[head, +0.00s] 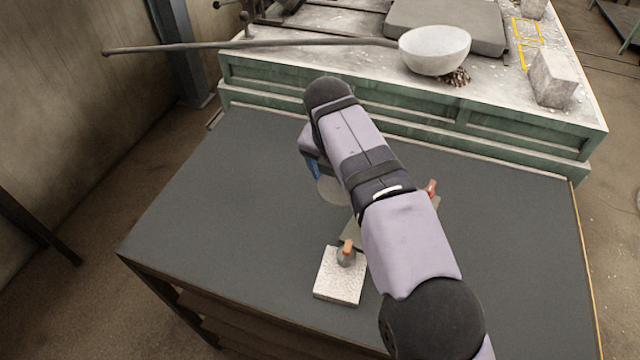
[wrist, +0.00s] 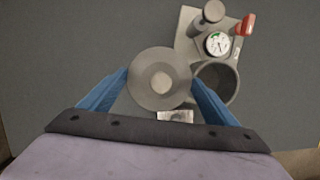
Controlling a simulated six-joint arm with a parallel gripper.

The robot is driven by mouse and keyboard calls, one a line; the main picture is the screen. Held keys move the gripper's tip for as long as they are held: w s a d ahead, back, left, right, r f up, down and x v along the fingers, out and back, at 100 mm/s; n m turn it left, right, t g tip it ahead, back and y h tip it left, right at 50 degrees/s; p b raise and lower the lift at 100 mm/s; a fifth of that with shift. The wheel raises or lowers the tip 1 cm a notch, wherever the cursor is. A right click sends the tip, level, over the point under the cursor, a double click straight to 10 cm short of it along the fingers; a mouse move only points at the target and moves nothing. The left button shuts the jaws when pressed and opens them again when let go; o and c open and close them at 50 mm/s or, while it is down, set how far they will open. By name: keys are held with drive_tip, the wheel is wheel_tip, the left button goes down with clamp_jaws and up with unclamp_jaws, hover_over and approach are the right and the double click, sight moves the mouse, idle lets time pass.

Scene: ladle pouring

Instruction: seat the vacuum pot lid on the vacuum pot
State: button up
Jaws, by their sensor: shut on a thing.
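The vacuum pot lid (wrist: 160,64) is a round grey disc with a paler round centre, seen from above in the wrist view. My gripper (wrist: 160,78) is shut on it, with a blue finger on each side. In the head view a grey disc (head: 330,191), which looks like the lid, shows below the gripper. The vacuum pot (wrist: 222,95) has an open, dark round mouth just right of the lid. The lid appears above and beside the mouth, overlapping its left edge in the picture; the height gap is unclear. In the head view my arm hides most of the pot.
The pot's base carries a dial gauge (wrist: 217,43), a red handle (wrist: 247,25) and a grey knob (wrist: 213,12). A white block (head: 338,283) with a small orange-topped item stands nearer the front. A bowl (head: 435,50) sits on the green bench behind. The tabletop's left is clear.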

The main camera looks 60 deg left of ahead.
drive_tip(key=w+d+r+b, duration=0.2)
drive_tip(key=w+d+r, duration=0.1)
drive_tip(key=w+d, duration=0.4)
drive_tip(key=shift+w+d, duration=0.15)
drive_tip(key=shift+d, duration=0.9)
drive_tip(key=shift+f, duration=0.15)
drive_tip(key=shift+f+b, duration=2.4)
drive_tip(key=shift+b, duration=0.05)
drive_tip(key=shift+p, duration=0.65)
drive_tip(key=shift+f+p, duration=0.4)
drive_tip(key=shift+p, duration=0.15)
idle(0.6)
drive_tip(key=o, duration=1.3)
